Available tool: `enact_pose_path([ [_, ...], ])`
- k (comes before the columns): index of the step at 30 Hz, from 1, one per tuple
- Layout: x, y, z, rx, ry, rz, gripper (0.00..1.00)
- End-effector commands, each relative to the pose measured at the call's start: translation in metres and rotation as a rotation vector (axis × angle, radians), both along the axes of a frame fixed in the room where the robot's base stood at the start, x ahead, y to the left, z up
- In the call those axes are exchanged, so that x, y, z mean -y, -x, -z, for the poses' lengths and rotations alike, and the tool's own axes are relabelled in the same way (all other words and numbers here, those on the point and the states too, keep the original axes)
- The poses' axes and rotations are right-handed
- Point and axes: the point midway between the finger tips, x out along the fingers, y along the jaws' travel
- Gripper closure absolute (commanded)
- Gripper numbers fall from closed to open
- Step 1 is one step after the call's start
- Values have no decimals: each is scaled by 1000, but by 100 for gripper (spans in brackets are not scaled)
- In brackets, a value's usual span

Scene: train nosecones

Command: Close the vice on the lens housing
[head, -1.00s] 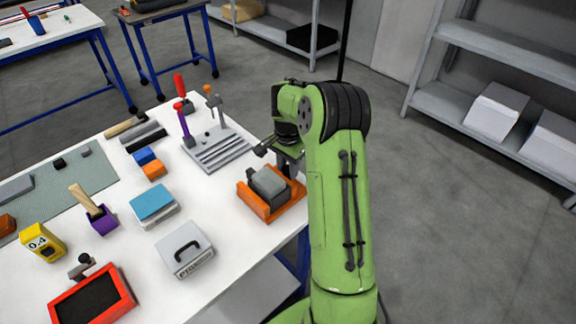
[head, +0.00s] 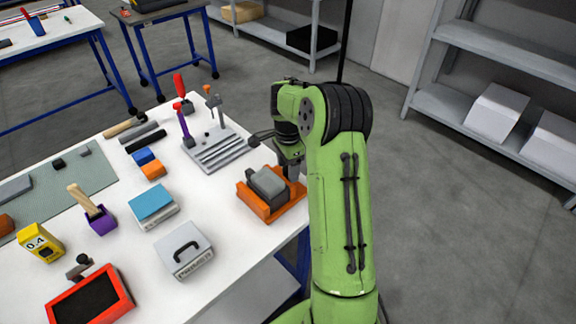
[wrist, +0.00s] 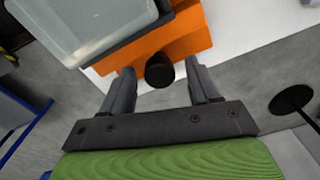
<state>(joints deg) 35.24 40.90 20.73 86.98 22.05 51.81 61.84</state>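The orange vice (head: 289,207) stands near the right edge of the white table, and its body also shows in the wrist view (wrist: 197,36). The grey lens housing (head: 268,182) sits between its jaws; in the wrist view the housing (wrist: 85,25) is large at top left. I cannot tell whether both jaws touch it. A round black knob (wrist: 159,70) projects from the vice's near side. My gripper (wrist: 160,78) is open around this knob, one finger on each side, with visible gaps.
A grey slotted fixture (head: 219,151) with upright tools stands behind the vice. A handled box (head: 184,250) and a blue-topped box (head: 152,205) are to its left. Right of the table is open floor; shelving (head: 455,106) stands beyond.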

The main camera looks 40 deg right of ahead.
Motion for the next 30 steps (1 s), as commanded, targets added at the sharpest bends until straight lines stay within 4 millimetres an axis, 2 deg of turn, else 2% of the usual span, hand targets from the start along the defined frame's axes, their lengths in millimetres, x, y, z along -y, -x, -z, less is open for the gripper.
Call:
enact_pose_path([
  [5, 0, 0, -1, -1, 0, -1, 39],
  [8, 0, 0, -14, 1, 1, 0, 39],
  [21, 0, 0, -133, 2, 1, 0, 39],
  [25, 0, 0, -153, 1, 1, -1, 39],
  [30, 0, 0, -158, 0, 0, 0, 39],
])
